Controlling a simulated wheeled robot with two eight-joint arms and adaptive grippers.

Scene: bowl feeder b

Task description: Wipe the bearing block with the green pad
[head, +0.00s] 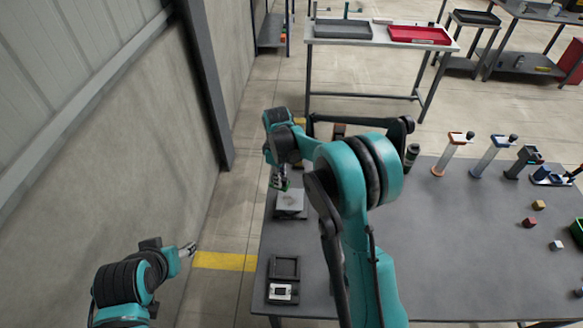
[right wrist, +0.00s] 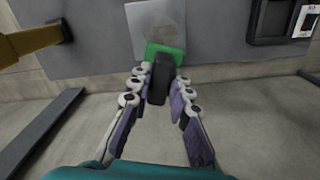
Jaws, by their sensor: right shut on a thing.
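The bearing block (head: 291,202) is a light grey square piece on a dark base at the table's left edge. In the right wrist view its pale flat top (right wrist: 150,22) shows a faint round shape.
A black fixture (head: 284,268) stands on the table nearer me; it also shows in the right wrist view (right wrist: 259,22). Several handled tools and small cubes stand right on the table (head: 450,260). A wall (head: 180,150) rises on the left. The middle of the table is mostly clear.

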